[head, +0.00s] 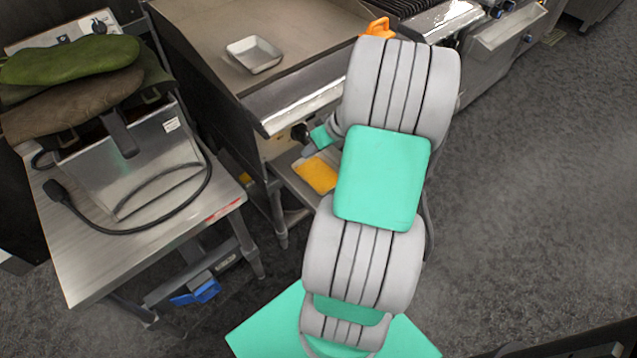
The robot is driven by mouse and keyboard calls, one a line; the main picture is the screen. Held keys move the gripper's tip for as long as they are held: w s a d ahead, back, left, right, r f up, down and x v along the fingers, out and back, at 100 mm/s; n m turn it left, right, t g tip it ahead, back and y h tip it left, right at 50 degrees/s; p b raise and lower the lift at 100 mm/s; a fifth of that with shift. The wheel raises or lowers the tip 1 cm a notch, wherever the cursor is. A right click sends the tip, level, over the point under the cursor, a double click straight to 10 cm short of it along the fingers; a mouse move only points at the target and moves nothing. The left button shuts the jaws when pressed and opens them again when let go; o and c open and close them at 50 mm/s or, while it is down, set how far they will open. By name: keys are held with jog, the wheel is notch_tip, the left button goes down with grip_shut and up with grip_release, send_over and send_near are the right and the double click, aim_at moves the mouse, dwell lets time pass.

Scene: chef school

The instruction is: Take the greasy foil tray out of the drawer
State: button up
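In the head view, an open drawer (285,160) juts out under the front of the griddle. In it lies a yellow-orange, rectangular thing (317,175); it may be the greasy foil tray, but its rim cannot be made out. A clean-looking, shallow silver tray (254,54) sits on the griddle top. My arm crosses the middle of the view and covers the right part of the drawer. Of my gripper, only a small teal and grey part (317,141) shows just above the yellow-orange thing. Its fingertips cannot be made out, nor whether it touches anything.
The griddle (290,25) stands behind the drawer. On the left, a steel table (90,255) holds a metal box (145,165) with a black cable and big green and brown objects. An orange object (378,27) is by the griddle's right corner. The floor at right is clear.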

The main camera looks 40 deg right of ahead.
aim_at(332, 163)
jog(key=s+d+f+t, duration=0.1)
jog(key=d+f, duration=0.1)
jog(key=d, duration=0.1)
jog(key=s+d+f+t+b, duration=0.1)
jog(key=s+d+f, duration=0.1)
jog(key=d+f, duration=0.1)
jog(key=s+d+f+m, duration=0.1)
jog(key=d+f, duration=0.2)
jog(key=d, duration=0.1)
jog(key=shift+s+t, duration=0.3)
jog(key=shift+t, duration=0.1)
jog(key=shift+w+f+h, duration=0.15)
jog(key=shift+f+h, duration=0.1)
jog(key=shift+h, duration=0.05)
jog(key=x, duration=0.7)
jog(key=shift+w+a+r, duration=0.1)
jog(key=shift+w+r, duration=0.05)
grip_shut()
jog(key=shift+r, duration=0.1)
